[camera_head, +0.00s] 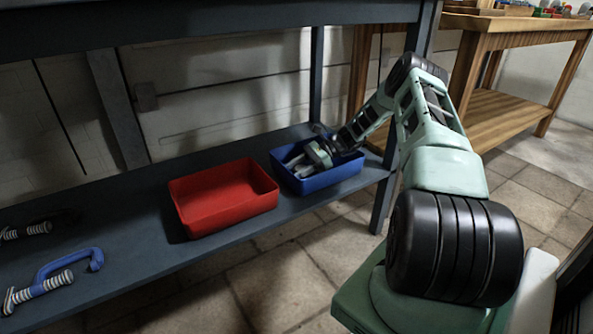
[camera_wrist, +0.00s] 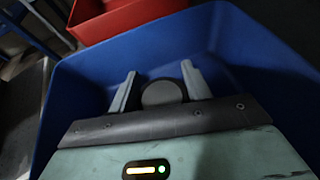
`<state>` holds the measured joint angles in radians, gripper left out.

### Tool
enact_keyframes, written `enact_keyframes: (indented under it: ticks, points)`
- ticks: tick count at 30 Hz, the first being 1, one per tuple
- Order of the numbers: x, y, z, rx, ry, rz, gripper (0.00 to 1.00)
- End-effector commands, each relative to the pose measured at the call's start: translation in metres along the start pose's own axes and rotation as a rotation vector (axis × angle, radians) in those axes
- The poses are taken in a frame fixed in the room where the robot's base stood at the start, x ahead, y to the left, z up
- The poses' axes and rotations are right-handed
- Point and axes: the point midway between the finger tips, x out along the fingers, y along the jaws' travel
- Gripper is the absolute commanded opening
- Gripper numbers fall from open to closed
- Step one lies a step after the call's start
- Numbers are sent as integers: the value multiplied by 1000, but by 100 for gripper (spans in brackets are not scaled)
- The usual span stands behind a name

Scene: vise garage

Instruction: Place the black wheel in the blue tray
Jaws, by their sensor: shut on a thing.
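The blue tray (camera_head: 335,180) stands on the dark lower shelf; in the wrist view its walls (camera_wrist: 85,85) surround my gripper. My gripper (camera_head: 292,167) reaches down into the tray, and its two grey fingers (camera_wrist: 159,80) show inside the tray walls. They are shut on the black wheel (camera_wrist: 162,93), a dark round piece with a grey centre between them. The wheel cannot be made out in the head view. Whether the wheel touches the tray floor cannot be told.
A red tray (camera_head: 225,198) stands left of the blue tray. A blue clamp (camera_head: 65,272) lies at the shelf's left. The workbench top (camera_head: 200,15) hangs above the shelf, and a bench leg (camera_head: 385,203) stands right of the blue tray. A wooden table (camera_head: 490,105) stands behind right.

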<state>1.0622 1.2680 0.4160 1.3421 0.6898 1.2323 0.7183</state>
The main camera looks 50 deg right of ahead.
Motion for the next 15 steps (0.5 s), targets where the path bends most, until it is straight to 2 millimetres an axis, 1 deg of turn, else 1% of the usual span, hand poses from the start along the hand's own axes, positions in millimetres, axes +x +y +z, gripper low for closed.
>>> enact_keyframes:
  ticks: [1,2,3,12,15]
  points:
    - [0,0,0,0,0,0,57]
    - [0,0,0,0,0,0,65]
    - [0,0,0,0,0,0,71]
    - [-1,0,2,0,0,0,71]
    - [-12,0,3,1,1,-3,71]
